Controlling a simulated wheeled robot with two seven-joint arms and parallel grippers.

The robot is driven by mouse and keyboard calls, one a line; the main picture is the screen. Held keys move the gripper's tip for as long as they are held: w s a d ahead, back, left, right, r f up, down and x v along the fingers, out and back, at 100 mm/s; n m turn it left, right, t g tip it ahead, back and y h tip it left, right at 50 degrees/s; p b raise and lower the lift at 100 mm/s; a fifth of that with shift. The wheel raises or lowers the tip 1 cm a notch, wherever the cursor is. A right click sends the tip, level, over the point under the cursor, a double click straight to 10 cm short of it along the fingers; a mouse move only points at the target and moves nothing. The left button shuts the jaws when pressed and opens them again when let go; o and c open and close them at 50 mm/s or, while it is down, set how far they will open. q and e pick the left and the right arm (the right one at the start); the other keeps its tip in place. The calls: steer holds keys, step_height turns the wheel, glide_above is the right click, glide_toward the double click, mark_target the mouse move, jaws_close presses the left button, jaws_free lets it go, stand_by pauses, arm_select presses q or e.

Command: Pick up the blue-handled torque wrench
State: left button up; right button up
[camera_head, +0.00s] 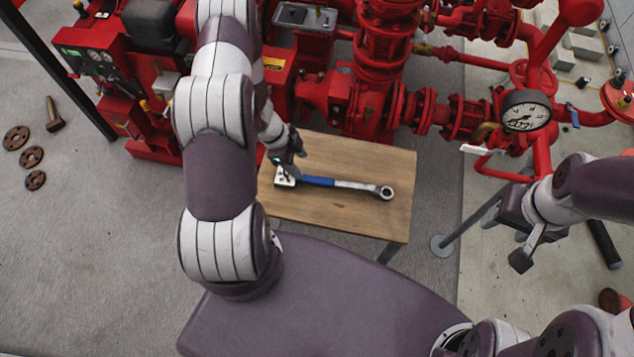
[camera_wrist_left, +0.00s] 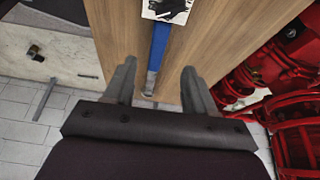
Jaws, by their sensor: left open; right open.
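The torque wrench (camera_head: 345,184) lies flat on a small wooden table (camera_head: 340,215), with its blue handle (camera_head: 320,181) toward the left and a ring-shaped end at the right. A small white piece with a dark mark (camera_head: 284,179) is at its left end. My left gripper (camera_head: 286,166) is open above the table's left part, near that left end. In the left wrist view, the blue handle (camera_wrist_left: 158,45) runs lengthwise beyond the gap between my open left fingers (camera_wrist_left: 158,85), with nothing held. My right gripper (camera_head: 522,248) is open and empty, right of the table.
Red pump machinery (camera_head: 375,90) stands close behind the table, with a pressure gauge (camera_head: 525,111) and pipes to the right. Several rusty discs (camera_head: 31,157) and a hammer-like tool (camera_head: 54,114) lie on the floor at left. The table's front part is bare.

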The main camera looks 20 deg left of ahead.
mark_target(314, 178)
arm_select(q)
steer(key=x, duration=0.8)
steer(key=shift+d+r, duration=0.1)
steer(key=shift+d, duration=0.35)
steer(key=shift+r, duration=0.1)
jaws_close()
